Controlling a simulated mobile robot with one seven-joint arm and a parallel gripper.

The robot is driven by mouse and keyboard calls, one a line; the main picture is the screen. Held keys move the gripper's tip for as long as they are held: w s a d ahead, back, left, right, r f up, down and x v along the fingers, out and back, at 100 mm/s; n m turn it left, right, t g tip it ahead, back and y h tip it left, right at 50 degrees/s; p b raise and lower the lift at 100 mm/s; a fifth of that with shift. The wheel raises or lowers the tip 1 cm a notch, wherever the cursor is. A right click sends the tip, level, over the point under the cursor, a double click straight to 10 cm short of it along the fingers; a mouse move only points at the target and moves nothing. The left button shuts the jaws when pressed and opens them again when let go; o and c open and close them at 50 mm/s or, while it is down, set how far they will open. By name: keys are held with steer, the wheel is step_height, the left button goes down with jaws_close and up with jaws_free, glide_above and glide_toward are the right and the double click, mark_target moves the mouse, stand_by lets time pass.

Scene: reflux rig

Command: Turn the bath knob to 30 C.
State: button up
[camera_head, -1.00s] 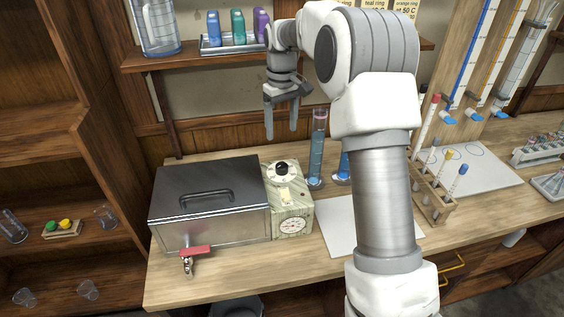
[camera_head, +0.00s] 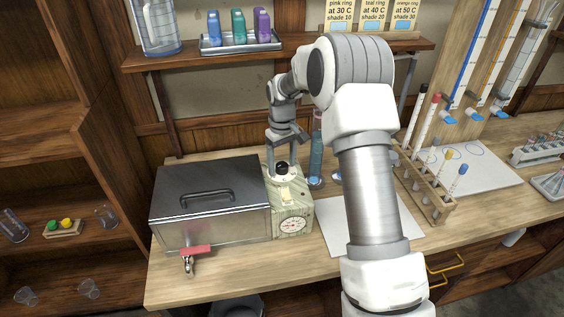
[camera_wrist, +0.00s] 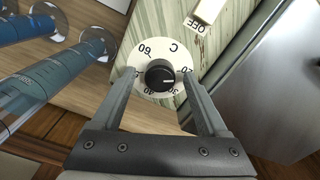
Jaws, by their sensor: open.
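The black bath knob (camera_head: 282,168) sits on a white dial on top of the green-streaked control box (camera_head: 293,208), beside the metal bath (camera_head: 210,205). In the head view my gripper (camera_head: 284,165) points down at the knob.
An OFF switch (camera_wrist: 204,16) is near the dial. Blue-filled glass cylinders (camera_head: 316,150) stand close to the right of the control box. A test tube rack (camera_head: 428,190) and a white mat (camera_head: 335,225) lie further right. A shelf (camera_head: 290,52) runs above.

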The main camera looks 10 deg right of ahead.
jaws_close()
stand_by(0.4)
steer(key=m+b, duration=0.1)
steer(key=m, duration=0.4)
steer(key=shift+m, duration=0.4)
steer(key=m, duration=0.5)
steer(key=shift+r+m, duration=0.1)
steer(key=shift+m, duration=0.5)
jaws_free()
